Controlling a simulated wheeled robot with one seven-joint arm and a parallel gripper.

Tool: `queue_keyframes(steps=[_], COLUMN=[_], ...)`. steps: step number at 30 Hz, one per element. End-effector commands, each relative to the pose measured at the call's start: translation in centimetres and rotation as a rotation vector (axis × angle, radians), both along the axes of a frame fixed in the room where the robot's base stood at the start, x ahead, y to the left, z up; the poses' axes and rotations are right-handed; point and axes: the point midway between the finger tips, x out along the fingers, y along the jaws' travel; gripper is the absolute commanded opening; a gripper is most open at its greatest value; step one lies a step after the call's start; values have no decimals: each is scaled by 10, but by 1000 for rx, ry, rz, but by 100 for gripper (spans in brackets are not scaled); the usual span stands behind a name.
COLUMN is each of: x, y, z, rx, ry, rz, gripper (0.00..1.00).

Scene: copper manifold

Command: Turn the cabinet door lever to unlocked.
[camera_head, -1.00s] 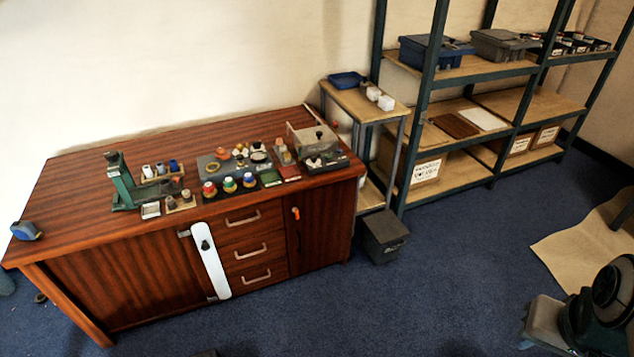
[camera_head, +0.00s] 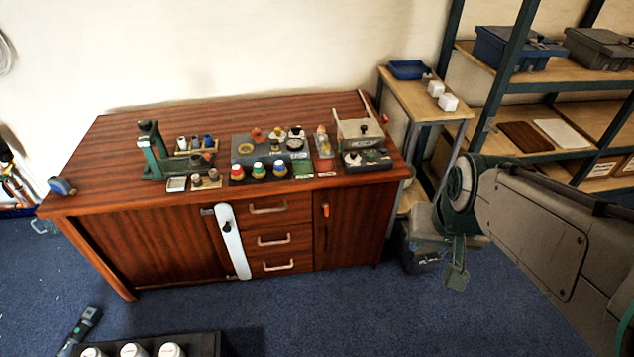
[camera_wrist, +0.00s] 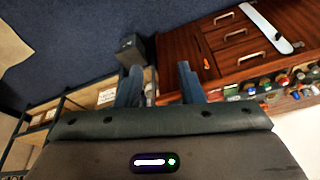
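The wooden cabinet (camera_head: 150,255) stands against the wall. Its right door carries a small orange lever (camera_head: 326,210), roughly upright, near the door's left edge; it also shows in the wrist view (camera_wrist: 206,63). A white upright strip (camera_head: 233,245) with a black knob (camera_head: 227,227) sits between the left door and the drawers. I cannot read any lock marking. My gripper (camera_wrist: 160,86) has its two fingers apart with nothing between them. In the head view my gripper (camera_head: 455,268) hangs right of the cabinet, apart from both the lever and the strip.
Jars, blocks and a green stand (camera_head: 150,152) crowd the cabinet top. A small side table (camera_head: 425,103) and shelving (camera_head: 510,85) stand to the right. A black tray (camera_head: 205,345) with white round items and a handheld tool (camera_head: 82,328) are in front. Blue carpet between is clear.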

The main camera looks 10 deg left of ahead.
Motion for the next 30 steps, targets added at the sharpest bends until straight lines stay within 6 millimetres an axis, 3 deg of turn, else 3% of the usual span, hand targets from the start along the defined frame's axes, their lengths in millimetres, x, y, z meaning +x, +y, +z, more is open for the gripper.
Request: queue_keyframes(steps=[1, 9, 15, 24, 30], x=[16, 121, 185, 256, 281], y=[5, 38, 55, 77, 99], z=[-21, -109, -181, -288, -352], rx=[15, 86, 96, 62, 40], ry=[-16, -196, -350, -624, -835], rz=[-5, -72, -133, -157, -91], gripper=[35, 35, 35, 35, 35])
